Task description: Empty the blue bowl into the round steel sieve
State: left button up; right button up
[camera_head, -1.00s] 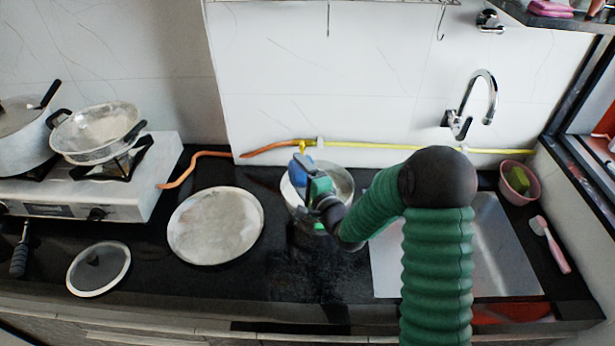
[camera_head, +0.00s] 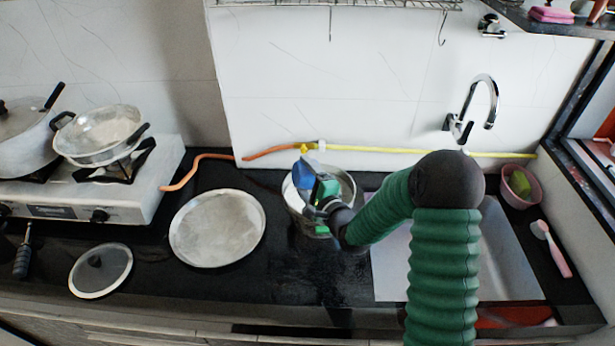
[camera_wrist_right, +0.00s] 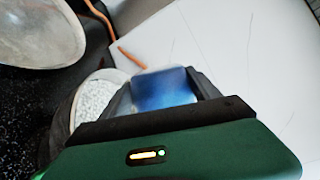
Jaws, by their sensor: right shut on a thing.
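My right gripper (camera_head: 312,180) is shut on the blue bowl (camera_head: 303,174), over the left part of a round steel vessel (camera_head: 347,188) on the black counter. In the right wrist view the blue bowl (camera_wrist_right: 165,88) sits between the fingers; its inside is hidden, so I cannot tell what it holds. The vessel's pale, speckled inside (camera_wrist_right: 95,98) shows beside it; this vessel looks like the sieve, but I cannot tell mesh from contents. The bowl seems tilted, though its exact angle is unclear. My left gripper is not in view.
A large shallow round pan (camera_head: 217,228) lies left of the vessel, with a lid (camera_head: 101,270) further left. A stove (camera_head: 120,190) holds a pan (camera_head: 98,135) and a pot (camera_head: 22,135).

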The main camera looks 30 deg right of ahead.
dwell(0.6)
jog(key=shift+d+r+m, duration=0.15)
jog(key=shift+d+m, duration=0.15)
jog(key=shift+m, duration=0.3)
